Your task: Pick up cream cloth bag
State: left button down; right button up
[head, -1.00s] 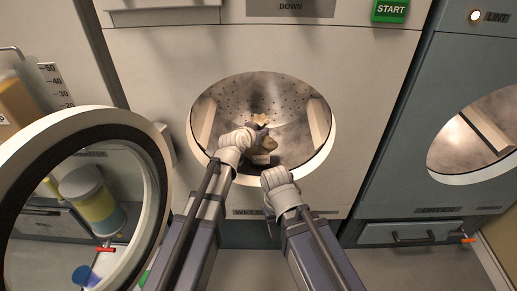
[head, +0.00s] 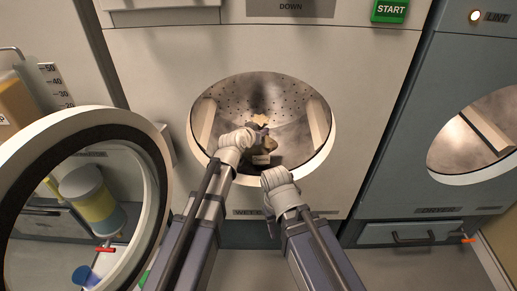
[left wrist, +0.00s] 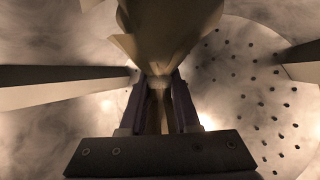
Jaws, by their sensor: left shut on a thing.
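The cream cloth bag (head: 261,145) is inside the washer drum (head: 290,100), small and partly hidden behind my left gripper in the head view. In the left wrist view the bag (left wrist: 165,35) hangs over the top middle, its gathered part between the two fingers. My left gripper (left wrist: 159,84) is shut on it, inside the drum opening. The left gripper also shows in the head view (head: 258,137). My right arm's wrist is in front of the drum's lower rim in the head view; its fingers are hidden.
The round door (head: 157,170) stands open at the left, with a yellow and grey container (head: 92,200) seen through it. Pale paddles (head: 319,122) stick out from the drum wall. A blue-grey dryer (head: 455,80) with a round opening stands at the right.

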pick_arm(q)
jog(key=shift+r, duration=0.15)
dwell(0.4)
notch_tip(320, 180, up, 10)
jog(key=p, duration=1)
jog(key=shift+s+f, duration=0.1)
jog(key=shift+f, duration=0.1)
